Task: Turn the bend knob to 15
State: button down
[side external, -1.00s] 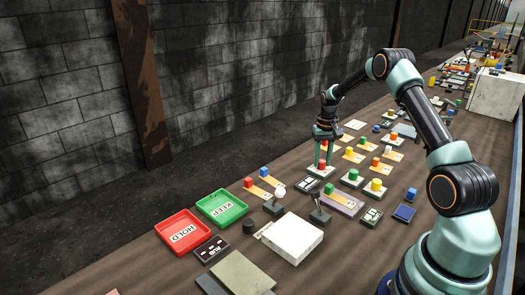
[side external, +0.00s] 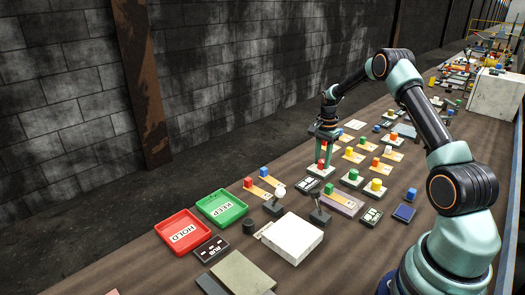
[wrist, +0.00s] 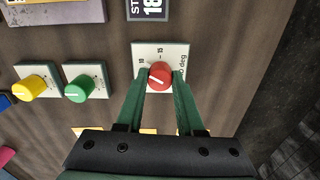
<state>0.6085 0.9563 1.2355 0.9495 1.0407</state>
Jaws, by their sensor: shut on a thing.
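The red knob (wrist: 160,75) sits on a small white scale plate (wrist: 158,50). In the wrist view the plate carries a 10, a 15 and "deg" markings; its near part is hidden by the knob and fingers. A pale pointer line on the knob's top points to the left, slightly downward, not at the 15. My gripper (wrist: 161,78) has its green fingers shut on the red knob, one on each side. In the side view my gripper (side external: 323,164) reaches straight down to the red knob (side external: 321,164).
A green knob (wrist: 79,89) and a yellow knob (wrist: 34,87) stand on similar plates beside it. A dark display (wrist: 148,8) stands just beyond the red knob's plate. Colored blocks on strips, a red tray (side external: 183,233) and a green tray (side external: 222,207) occupy the table.

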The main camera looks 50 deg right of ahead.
aim_at(322, 161)
jog(key=m, duration=0.6)
jog(key=shift+r+m, duration=0.1)
jog(key=shift+m, duration=0.2)
jog(key=m, duration=0.5)
jog(key=shift+m, duration=0.3)
jog(key=c, duration=0.5)
grip_release()
notch_tip(322, 161, up, 12)
jog(key=shift+r, duration=0.1)
